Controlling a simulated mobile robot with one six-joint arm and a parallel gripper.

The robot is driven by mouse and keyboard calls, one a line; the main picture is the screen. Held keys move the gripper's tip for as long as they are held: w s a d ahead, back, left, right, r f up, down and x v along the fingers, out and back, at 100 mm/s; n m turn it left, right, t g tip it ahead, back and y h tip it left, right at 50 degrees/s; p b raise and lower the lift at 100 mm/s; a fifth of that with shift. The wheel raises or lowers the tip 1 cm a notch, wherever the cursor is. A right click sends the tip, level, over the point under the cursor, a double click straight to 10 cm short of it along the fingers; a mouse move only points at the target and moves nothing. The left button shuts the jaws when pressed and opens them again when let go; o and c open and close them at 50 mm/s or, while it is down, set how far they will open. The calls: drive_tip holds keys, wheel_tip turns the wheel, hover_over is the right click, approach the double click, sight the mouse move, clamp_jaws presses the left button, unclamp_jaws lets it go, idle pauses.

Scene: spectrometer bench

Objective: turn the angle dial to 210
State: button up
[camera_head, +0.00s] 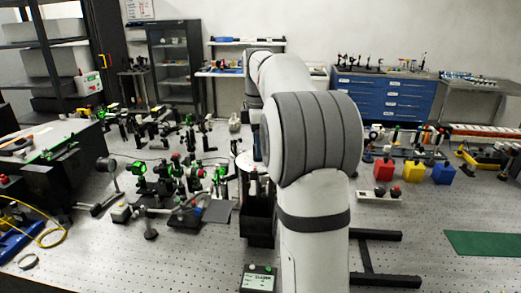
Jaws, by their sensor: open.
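I cannot pick out the angle dial for certain. A pale round disc (245,161) shows partly behind my arm, near the centre, above a dark block (257,222); its markings are too small to read. A small dark box with a light display (259,279) sits at the bottom centre, left of my arm; its reading is not legible. My arm rises from the bottom centre, bends at a grey joint and reaches away to the back. My gripper cannot be made out; the arm's far end is hidden behind its own links.
Optical mounts with green lights (190,180) crowd the perforated bench left of centre. Red (383,170), blue (414,173) and yellow (443,174) blocks stand at right. A green mat (485,244) lies at the right edge. A dark frame (370,260) lies right of my arm.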

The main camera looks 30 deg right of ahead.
drive_tip(key=shift+f, duration=1)
drive_tip(key=shift+c, duration=0.3)
